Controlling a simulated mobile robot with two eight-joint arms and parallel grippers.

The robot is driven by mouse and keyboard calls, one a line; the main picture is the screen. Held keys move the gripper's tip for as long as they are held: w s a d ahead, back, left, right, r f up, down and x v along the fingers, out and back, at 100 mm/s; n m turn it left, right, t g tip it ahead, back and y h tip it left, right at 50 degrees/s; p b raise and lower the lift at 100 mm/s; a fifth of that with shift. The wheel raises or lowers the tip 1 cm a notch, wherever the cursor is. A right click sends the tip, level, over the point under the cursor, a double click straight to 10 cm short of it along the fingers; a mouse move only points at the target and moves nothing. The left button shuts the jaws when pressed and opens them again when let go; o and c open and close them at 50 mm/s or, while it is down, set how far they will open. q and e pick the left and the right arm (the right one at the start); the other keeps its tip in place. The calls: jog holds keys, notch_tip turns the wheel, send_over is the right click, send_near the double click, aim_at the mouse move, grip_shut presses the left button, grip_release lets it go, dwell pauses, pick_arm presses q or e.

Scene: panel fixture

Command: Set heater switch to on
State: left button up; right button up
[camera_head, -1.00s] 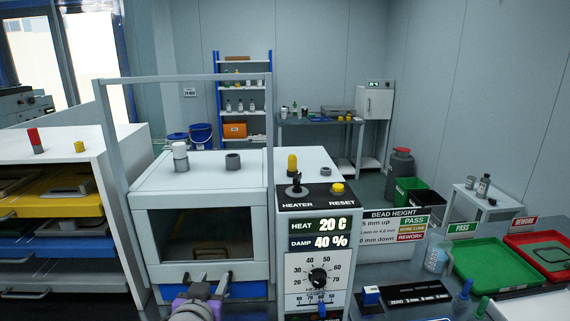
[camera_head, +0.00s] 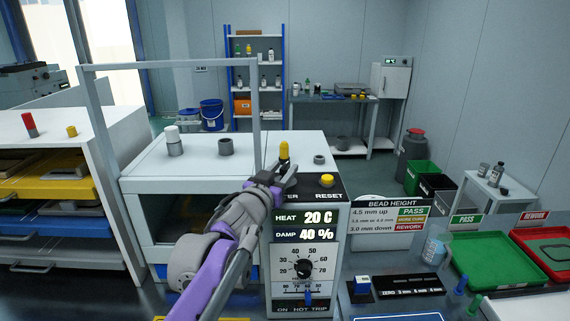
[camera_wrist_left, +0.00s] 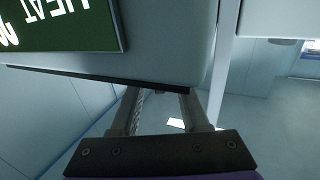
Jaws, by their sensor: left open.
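The heater switch on top of the control box (camera_head: 310,206) is hidden behind my left gripper; only the end of its HEATER label (camera_head: 291,197) shows. My left gripper (camera_head: 272,180) is over the left part of the box's black top panel, just in front of the yellow lamp (camera_head: 284,151). In the left wrist view the two fingers (camera_wrist_left: 160,95) stand apart with nothing seen held between them. The box's HEAT display (camera_wrist_left: 60,22) shows upside down there. Whether the fingers touch the switch cannot be told. My right gripper is not in view.
A yellow RESET button (camera_head: 327,180) sits right of my gripper on the same panel. The dial (camera_head: 304,268) is on the box's front. The white cabinet (camera_head: 200,172) with a metal frame (camera_head: 165,65) stands left. Green (camera_head: 495,262) and red trays lie at right.

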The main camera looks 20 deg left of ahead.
pick_arm(q)
jog(key=shift+w+d, duration=0.1)
jog(key=shift+w, duration=0.65)
grip_shut()
